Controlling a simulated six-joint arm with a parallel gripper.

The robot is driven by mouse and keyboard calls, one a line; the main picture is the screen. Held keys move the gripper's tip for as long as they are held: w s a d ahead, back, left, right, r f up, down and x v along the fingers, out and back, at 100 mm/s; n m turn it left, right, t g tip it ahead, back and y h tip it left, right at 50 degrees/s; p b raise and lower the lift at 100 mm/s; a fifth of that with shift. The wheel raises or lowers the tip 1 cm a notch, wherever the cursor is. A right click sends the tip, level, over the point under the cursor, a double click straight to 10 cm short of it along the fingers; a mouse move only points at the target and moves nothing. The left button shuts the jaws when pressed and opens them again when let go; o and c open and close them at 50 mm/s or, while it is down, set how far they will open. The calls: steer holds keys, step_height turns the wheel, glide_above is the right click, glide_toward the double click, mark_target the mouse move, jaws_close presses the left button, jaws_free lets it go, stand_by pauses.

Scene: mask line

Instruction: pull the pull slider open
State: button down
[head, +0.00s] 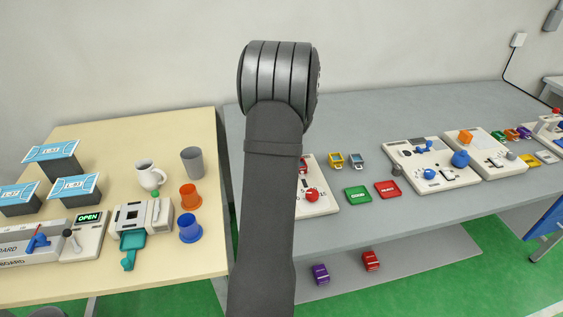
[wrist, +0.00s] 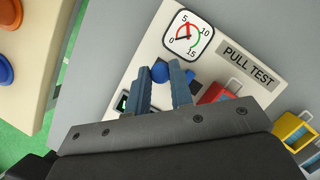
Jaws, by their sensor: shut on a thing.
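The pull test board (wrist: 150,50) is a cream panel with a round gauge and a "PULL TEST" label. It lies tilted across the wrist view, and part of a cream board shows beside my arm in the head view (head: 323,204). The blue round knob of the pull slider (wrist: 160,73) sits below the gauge. My gripper (wrist: 159,70) is shut on this knob, one blue-grey finger on each side. The slider's track and lower parts are mostly hidden by the fingers and gripper body. In the head view my arm hides the gripper and knob.
A gauge (wrist: 188,37) is just above the fingers. A red piece (wrist: 214,94) and a yellow one (wrist: 291,130) lie to the right. A beige table (head: 205,255) with cups stands left.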

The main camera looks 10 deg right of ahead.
steer(key=c, duration=1.3)
jaws_free()
steer(key=shift+a, duration=0.3)
steer(key=shift+d+r, duration=0.1)
steer(key=v, duration=1.7)
steer(key=shift+d, duration=0.15)
steer(key=x, duration=1.7)
steer(key=shift+d, duration=0.55)
